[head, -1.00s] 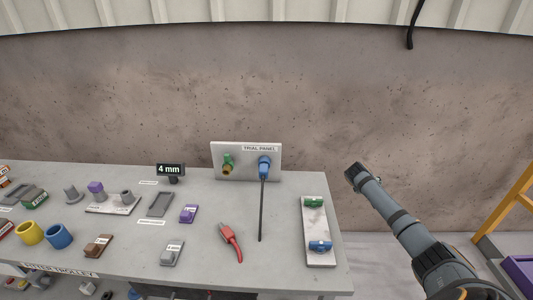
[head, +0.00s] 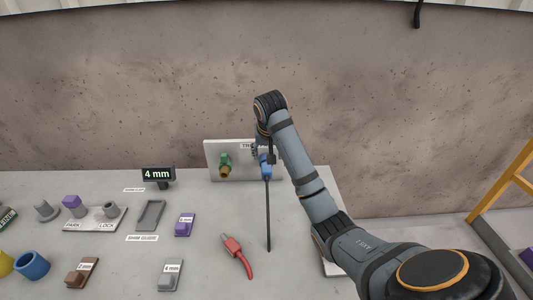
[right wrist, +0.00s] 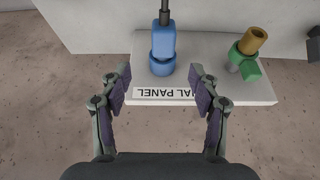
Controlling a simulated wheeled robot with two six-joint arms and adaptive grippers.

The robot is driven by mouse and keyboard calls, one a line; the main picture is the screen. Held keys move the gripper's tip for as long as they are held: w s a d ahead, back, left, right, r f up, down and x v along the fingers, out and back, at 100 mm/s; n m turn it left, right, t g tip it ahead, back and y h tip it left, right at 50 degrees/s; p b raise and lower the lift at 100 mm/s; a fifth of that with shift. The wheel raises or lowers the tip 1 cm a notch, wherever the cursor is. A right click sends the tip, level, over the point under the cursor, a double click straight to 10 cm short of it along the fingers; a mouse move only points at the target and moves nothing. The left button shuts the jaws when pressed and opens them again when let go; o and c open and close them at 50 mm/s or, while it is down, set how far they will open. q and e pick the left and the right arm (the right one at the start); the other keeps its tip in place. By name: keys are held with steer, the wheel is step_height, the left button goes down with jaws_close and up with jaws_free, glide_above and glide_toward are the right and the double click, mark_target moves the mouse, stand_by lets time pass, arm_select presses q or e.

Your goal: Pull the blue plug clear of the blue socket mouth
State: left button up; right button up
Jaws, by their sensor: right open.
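The blue plug (head: 266,170) sits in the blue socket on the trial panel (head: 213,160), with its dark cable (head: 268,215) running down toward the table front. In the right wrist view the plug (right wrist: 163,42) meets the blue socket mouth (right wrist: 162,67), with no gap that I can make out. My right gripper (right wrist: 162,84) is open and empty. Its two fingers stand apart, one on each side of the socket's line in that view, and do not touch the plug. In the head view the right gripper (head: 265,148) hangs just above the plug, partly hidden by its own arm. My left gripper is not in view.
A green socket with a brass-coloured plug (head: 225,170) is left of the blue one on the panel. Red-handled pliers (head: 236,255) lie in front. A 4 mm display (head: 158,174) and several small blocks stand to the left. A concrete wall is behind.

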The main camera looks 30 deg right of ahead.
mark_target(266, 168)
steer(key=b+x, duration=0.1)
steer(key=x, duration=0.2)
steer(key=shift+a+f+b, duration=0.1)
steer(key=shift+a+b, duration=0.1)
steer(key=shift+b, duration=0.2)
steer(key=shift+w+d+f+b, duration=0.15)
steer(key=shift+w+f+b, duration=0.45)
steer(key=shift+f+b, duration=0.25)
steer(key=b+x, duration=0.1)
steer(key=x, duration=0.2)
steer(key=shift+w+d+f, duration=0.1)
steer(key=shift+w+d, duration=0.15)
steer(key=shift+x, duration=0.85)
steer(key=c, duration=1.3)
steer(key=shift+s+a+p, duration=0.2)
steer(key=shift+s+p, duration=0.05)
steer(key=shift+p, duration=0.15)
jaws_close()
steer(key=shift+s+a+p, duration=0.35)
steer(key=shift+s+p, duration=0.05)
steer(key=shift+s, duration=0.15)
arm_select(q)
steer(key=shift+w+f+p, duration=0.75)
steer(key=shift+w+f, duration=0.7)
arm_select(e)
steer(key=shift+s+a, duration=0.25)
steer(key=shift+s, duration=0.25)
steer(key=shift+s+a, duration=0.3)
steer(key=shift+s, duration=0.15)
